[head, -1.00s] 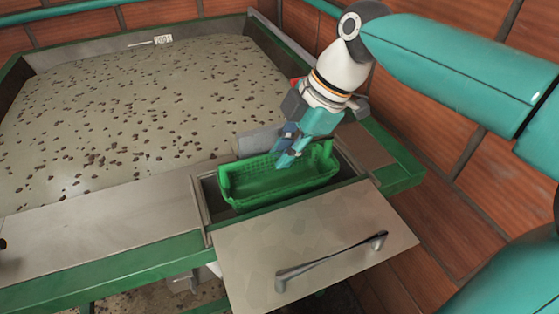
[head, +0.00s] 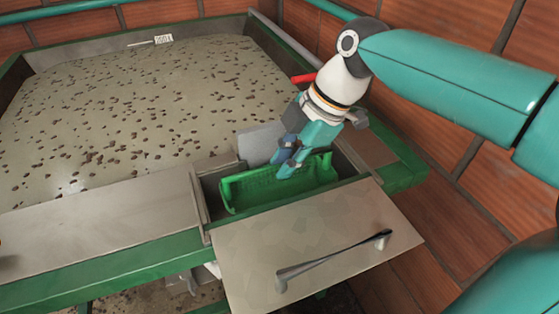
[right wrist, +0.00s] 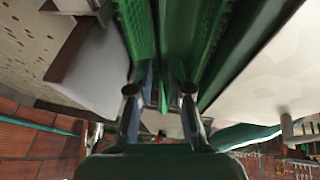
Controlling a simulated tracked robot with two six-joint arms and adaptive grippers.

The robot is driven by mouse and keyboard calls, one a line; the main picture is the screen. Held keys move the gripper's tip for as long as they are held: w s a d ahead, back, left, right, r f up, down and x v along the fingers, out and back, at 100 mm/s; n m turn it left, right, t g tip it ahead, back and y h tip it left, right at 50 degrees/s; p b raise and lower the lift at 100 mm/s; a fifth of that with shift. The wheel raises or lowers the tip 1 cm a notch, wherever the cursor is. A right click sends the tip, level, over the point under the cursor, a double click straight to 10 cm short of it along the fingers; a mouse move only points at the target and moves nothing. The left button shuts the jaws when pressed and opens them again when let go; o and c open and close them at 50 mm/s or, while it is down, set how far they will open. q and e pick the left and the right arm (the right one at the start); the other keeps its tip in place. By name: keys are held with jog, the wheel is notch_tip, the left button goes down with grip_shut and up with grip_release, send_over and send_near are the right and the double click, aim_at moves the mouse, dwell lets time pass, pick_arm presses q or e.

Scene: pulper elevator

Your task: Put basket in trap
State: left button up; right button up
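The green basket (head: 250,190) sits down inside the rectangular trap opening (head: 201,205) at the near right corner of the tank, roughly level, its top edge about at the rim. My right gripper (head: 285,170) reaches down into the basket from above, with its fingertips at the basket's middle. In the right wrist view the fingers (right wrist: 162,92) stand on either side of a thin green part of the basket (right wrist: 205,35) and appear closed on it. The basket's underside and the trap floor are hidden.
The trap's flat lid (head: 320,240) with a metal handle (head: 335,258) is folded out toward me. A grey plate (head: 260,143) stands upright behind the opening. The wide tank (head: 140,110) of murky liquid with brown bits lies left. Brick walls stand right and behind.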

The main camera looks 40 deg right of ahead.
jog(key=shift+o, duration=1.2)
jog(key=shift+r, duration=0.1)
jog(key=shift+r+p, duration=0.55)
jog(key=shift+p, duration=0.1)
jog(key=shift+d+r, duration=0.1)
jog(key=shift+r, duration=0.3)
jog(key=p+v, duration=0.1)
jog(key=v, duration=1)
jog(key=shift+s+d, duration=0.1)
jog(key=shift+s, duration=0.05)
